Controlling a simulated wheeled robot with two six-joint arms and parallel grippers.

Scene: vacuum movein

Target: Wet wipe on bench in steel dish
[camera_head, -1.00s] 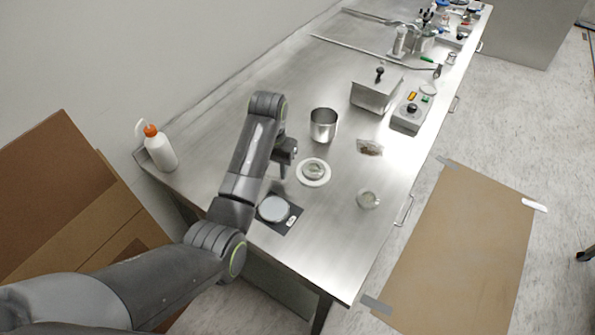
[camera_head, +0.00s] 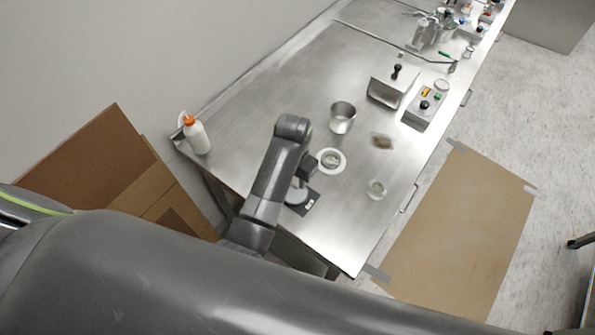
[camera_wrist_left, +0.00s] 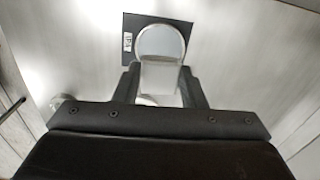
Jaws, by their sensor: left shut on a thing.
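My left gripper (camera_head: 306,170) hangs over the near part of the steel bench. In the left wrist view its two fingers (camera_wrist_left: 161,85) are shut on a pale, flat, squarish piece, apparently the wet wipe (camera_wrist_left: 158,78). A round shallow dish (camera_head: 296,196) with a shiny grey face lies on a black square mat; it also shows in the wrist view (camera_wrist_left: 161,40), just beyond the fingertips. The wipe overlaps the dish's near edge in that view; I cannot tell whether they touch. My gripper partly hides the dish in the head view. My right gripper is not in view.
A white ring with a small dish (camera_head: 331,161) stands right of the gripper. A steel beaker (camera_head: 343,117), a brown packet (camera_head: 382,141) and a glass dish (camera_head: 377,188) are nearby. A white bottle (camera_head: 196,136) stands at the left edge, a button box (camera_head: 425,108) farther back.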

